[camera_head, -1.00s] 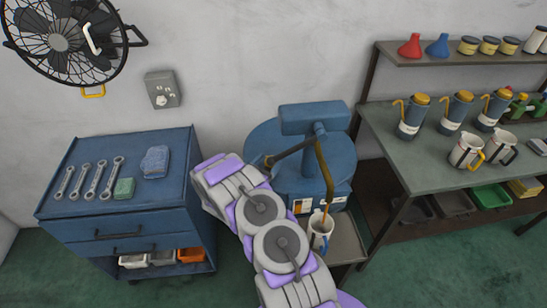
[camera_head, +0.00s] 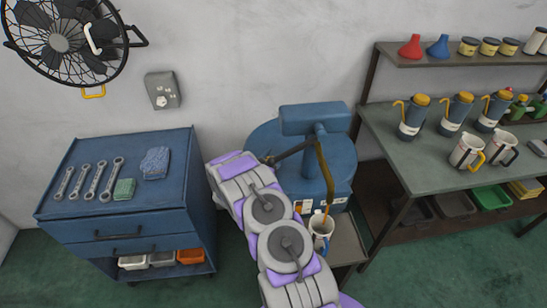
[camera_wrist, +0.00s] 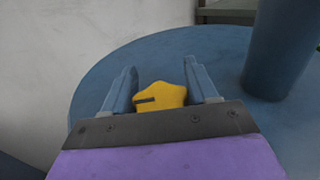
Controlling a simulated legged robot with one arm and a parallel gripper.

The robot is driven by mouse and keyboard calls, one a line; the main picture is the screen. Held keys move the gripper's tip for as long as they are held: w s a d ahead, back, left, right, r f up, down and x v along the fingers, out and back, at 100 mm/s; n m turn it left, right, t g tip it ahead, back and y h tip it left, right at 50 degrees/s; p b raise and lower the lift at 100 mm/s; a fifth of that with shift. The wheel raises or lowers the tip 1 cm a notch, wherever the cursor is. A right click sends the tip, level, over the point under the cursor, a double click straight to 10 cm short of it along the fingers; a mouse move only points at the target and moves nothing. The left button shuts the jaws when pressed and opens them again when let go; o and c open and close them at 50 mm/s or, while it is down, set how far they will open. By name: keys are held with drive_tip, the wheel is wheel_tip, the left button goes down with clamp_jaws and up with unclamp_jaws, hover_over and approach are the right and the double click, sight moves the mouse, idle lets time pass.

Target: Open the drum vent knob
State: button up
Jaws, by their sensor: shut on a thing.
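The yellow drum vent knob (camera_wrist: 163,96) sits on the blue drum top (camera_wrist: 120,66) in the wrist view. It has a dark slot mark on its left side. My gripper (camera_wrist: 163,92) has one finger on each side of the knob and is shut on it. In the head view the blue drum (camera_head: 335,165) stands against the wall, and my arm reaches over its left part. The knob and my fingers are hidden there behind my arm.
A blue upright pump column (camera_head: 321,150) rises from the drum, with a brown pipe (camera_head: 324,168) bending down toward a white mug (camera_head: 320,230). A blue tool cabinet (camera_head: 125,215) stands left. A workbench (camera_head: 420,150) with pitchers stands right.

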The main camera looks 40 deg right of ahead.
drive_tip(key=c, duration=0.4)
drive_tip(key=shift+n+t+y+b, duration=0.3)
drive_tip(key=shift+n+t+b, duration=0.2)
drive_tip(key=shift+t, duration=0.1)
drive_tip(key=shift+w+f+n+t+y+b, duration=0.15)
drive_tip(key=shift+n+t+y+b, duration=0.35)
drive_tip(key=shift+t, duration=0.3)
drive_tip(key=n+t+y+b, duration=0.2)
drive_tip(key=t, duration=0.1)
drive_tip(key=shift+w+a, duration=0.15)
drive_tip(key=shift+a, duration=0.05)
drive_tip(key=shift+w+a+n+t+y+b, duration=0.15)
drive_tip(key=shift+n+t+y+b, duration=0.3)
drive_tip(key=shift+n+t+y, duration=0.25)
drive_tip(key=shift+w+a+n+t+y+b, duration=0.1)
drive_tip(key=shift+n+t+y+b, duration=0.35)
drive_tip(key=shift+n+t+y, duration=0.25)
drive_tip(key=shift+n+y, duration=0.3)
drive_tip(key=shift+y, duration=0.1)
drive_tip(key=o, duration=1)
drive_tip(key=shift+c, duration=0.2)
